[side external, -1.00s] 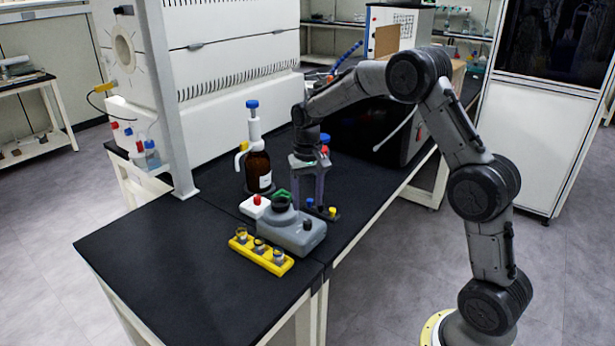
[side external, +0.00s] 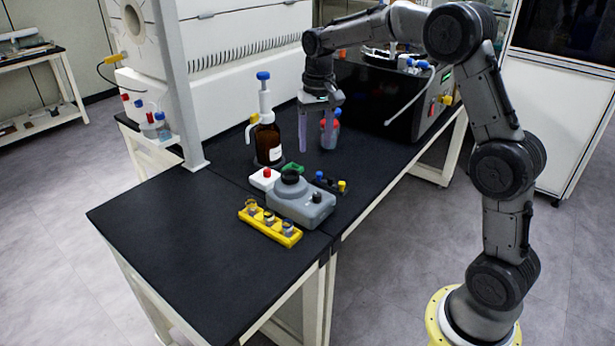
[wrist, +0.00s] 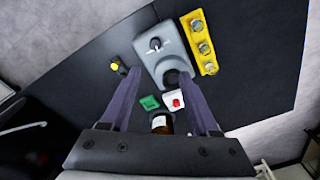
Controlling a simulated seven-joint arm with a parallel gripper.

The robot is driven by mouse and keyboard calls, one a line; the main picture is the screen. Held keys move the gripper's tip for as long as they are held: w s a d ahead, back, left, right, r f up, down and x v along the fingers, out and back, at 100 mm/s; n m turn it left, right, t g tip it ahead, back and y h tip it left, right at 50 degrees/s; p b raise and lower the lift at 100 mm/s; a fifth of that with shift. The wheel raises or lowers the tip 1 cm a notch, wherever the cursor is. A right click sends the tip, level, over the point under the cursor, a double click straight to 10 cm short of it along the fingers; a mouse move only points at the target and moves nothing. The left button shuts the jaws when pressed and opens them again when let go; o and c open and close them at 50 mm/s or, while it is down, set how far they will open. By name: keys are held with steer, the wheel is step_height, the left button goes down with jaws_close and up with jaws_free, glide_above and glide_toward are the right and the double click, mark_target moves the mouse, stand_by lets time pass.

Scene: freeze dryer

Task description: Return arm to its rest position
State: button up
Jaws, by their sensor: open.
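My gripper (side external: 318,133) is raised above the black bench (side external: 165,235), pointing down. Its two purple-grey fingers are apart with nothing between them. In the wrist view my gripper (wrist: 160,98) spans a view of the grey mixer (wrist: 163,48) and the bench below. In the side view the grey mixer (side external: 302,206) stands in front of and below the fingers, apart from them. The brown bottle (side external: 268,145) with a white pump and blue top stands left of my gripper; its label shows between the finger bases in the wrist view.
A yellow rack (side external: 270,225) with several small vials lies in front of the mixer. A white block with a red knob (side external: 265,178), a green piece (side external: 292,168) and a dark holder (side external: 328,184) sit near it. A bottle (side external: 330,133) stands behind my gripper. The bench's front left is clear.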

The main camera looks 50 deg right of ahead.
steer(key=s+a+r+n+t, duration=0.1)
steer(key=s+a+r+t, duration=0.1)
steer(key=s+a+r, duration=0.35)
steer(key=s+a+r+n+t, duration=0.25)
steer(key=s+r, duration=0.35)
steer(key=s, duration=0.4)
steer(key=s+a+f+n, duration=0.3)
steer(key=s+f, duration=0.5)
steer(key=s, duration=0.5)
steer(key=shift+s, duration=0.15)
